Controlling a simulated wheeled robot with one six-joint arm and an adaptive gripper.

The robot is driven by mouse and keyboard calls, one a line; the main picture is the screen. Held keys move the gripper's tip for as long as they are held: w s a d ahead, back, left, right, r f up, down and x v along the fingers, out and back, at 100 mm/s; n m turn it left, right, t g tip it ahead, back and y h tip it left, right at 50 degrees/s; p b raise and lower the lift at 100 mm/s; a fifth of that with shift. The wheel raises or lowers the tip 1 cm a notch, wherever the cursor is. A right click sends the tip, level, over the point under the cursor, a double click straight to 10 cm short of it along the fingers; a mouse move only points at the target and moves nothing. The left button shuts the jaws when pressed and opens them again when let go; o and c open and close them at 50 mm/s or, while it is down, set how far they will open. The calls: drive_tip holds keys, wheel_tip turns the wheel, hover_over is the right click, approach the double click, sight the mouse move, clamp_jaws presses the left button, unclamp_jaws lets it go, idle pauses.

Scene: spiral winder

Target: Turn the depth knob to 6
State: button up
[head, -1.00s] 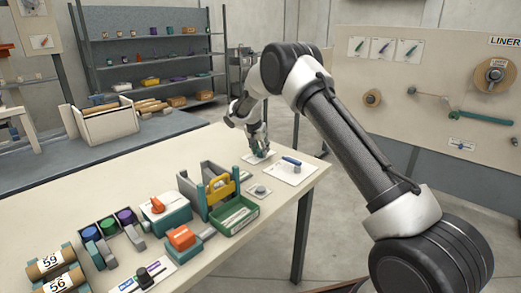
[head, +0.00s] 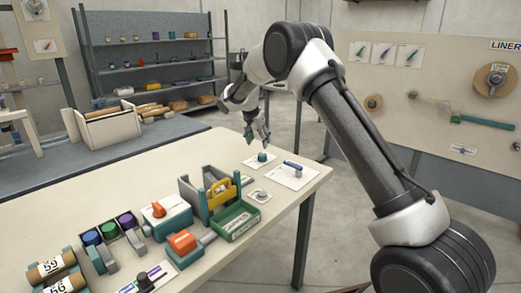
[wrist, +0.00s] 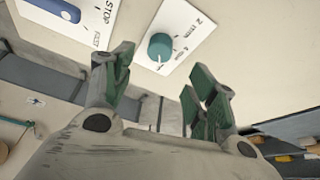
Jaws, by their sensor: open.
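The depth knob appears to be the small teal knob (head: 262,157) on a white plate (head: 252,163) near the table's far right corner. It also shows in the wrist view (wrist: 160,47), with a white pointer mark on its lower side in that picture. The plate has printed numbers, too small and angled to read surely, so I cannot tell the setting. My gripper (head: 257,138) is open and empty, just above the knob and apart from it. In the wrist view its green-padded fingers are spread, below the knob in the picture.
A blue lever (head: 293,165) on a white plate stands close to the knob's right; its plate reads STOP in the wrist view. A small grey knob (head: 260,194) sits nearer.

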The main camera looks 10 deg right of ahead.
drive_tip(key=shift+v, duration=1.8)
drive_tip(key=s+d+f+n+g, duration=0.2)
drive_tip(key=s+f+n, duration=0.3)
drive_tip(key=s, duration=0.2)
drive_tip(key=s+d+r+n+t+y, duration=0.1)
drive_tip(key=s+d+r, duration=0.4)
drive_tip(key=s, duration=1)
drive_tip(key=s+d+r+n+t+y, duration=0.1)
drive_tip(key=s+d+r, duration=0.4)
drive_tip(key=s, duration=1)
drive_tip(key=s+d+r+n+y, duration=0.1)
drive_tip(key=s+d+r, duration=0.5)
drive_tip(key=s, duration=0.9)
wheel_tip(320, 180, up, 3)
drive_tip(key=shift+s+r+t, duration=0.2)
drive_tip(key=shift+s+t, duration=0.15)
drive_tip(key=shift+t, duration=0.05)
